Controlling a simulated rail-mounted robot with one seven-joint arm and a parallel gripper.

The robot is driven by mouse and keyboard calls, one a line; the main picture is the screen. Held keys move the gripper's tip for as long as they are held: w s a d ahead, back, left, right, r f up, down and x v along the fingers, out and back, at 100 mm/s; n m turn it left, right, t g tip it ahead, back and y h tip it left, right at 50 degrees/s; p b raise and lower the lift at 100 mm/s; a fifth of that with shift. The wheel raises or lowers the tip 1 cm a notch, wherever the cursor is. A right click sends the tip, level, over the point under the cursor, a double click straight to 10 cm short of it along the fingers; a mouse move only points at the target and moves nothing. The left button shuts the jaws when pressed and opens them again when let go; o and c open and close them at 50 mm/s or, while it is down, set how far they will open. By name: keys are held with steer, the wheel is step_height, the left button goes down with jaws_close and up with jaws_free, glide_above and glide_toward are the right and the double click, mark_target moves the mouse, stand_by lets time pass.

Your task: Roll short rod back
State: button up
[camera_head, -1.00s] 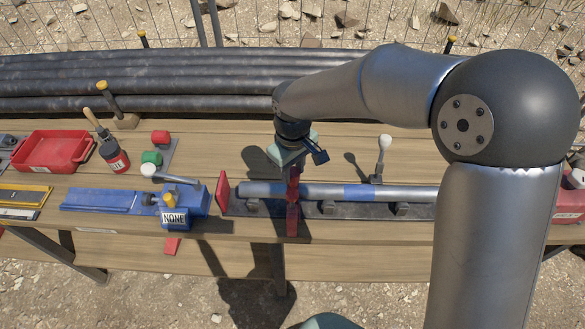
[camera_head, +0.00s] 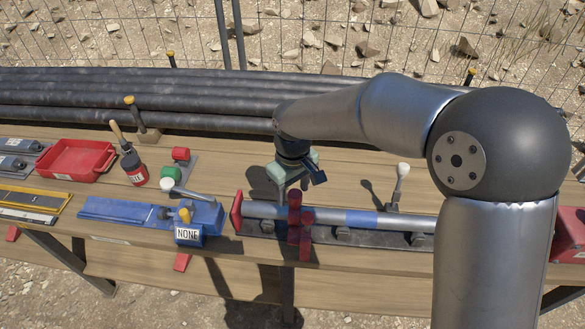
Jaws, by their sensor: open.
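The short rod (camera_head: 400,221) is a grey metal rod with a blue band, lying along a dark rail with supports (camera_head: 380,238) on the bench. Its left end is near a red upright plate (camera_head: 237,211). My arm hides the rod's right end.
A red tray (camera_head: 76,159), a dark bottle with a brush (camera_head: 133,167) and green and red knobs lie further left. A white-topped lever (camera_head: 402,170) stands behind the rod. Long dark pipes (camera_head: 200,100) lie along the back.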

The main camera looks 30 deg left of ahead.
step_height(320, 180, up, 17)
steer(key=b, duration=0.1)
steer(key=shift+f, duration=0.15)
stand_by(0.4)
steer(key=w+d+f+m, duration=0.15)
steer(key=d+m, duration=0.25)
steer(key=d, duration=0.9)
steer(key=s+d+f+m, duration=0.1)
steer(key=d+f+m, duration=0.15)
steer(key=d, duration=0.95)
steer(key=s+d+f+m, duration=0.3)
steer(key=s+d, duration=0.2)
steer(key=d, duration=0.3)
steer(key=s+d+f+m, duration=0.4)
steer(key=s+d, duration=0.2)
steer(key=d, duration=0.1)
steer(key=shift+d+f+t, duration=0.2)
steer(key=shift+d+t, duration=0.1)
steer(key=shift+d, duration=0.05)
steer(key=shift+d+m, duration=0.1)
steer(key=shift+m, duration=0.15)
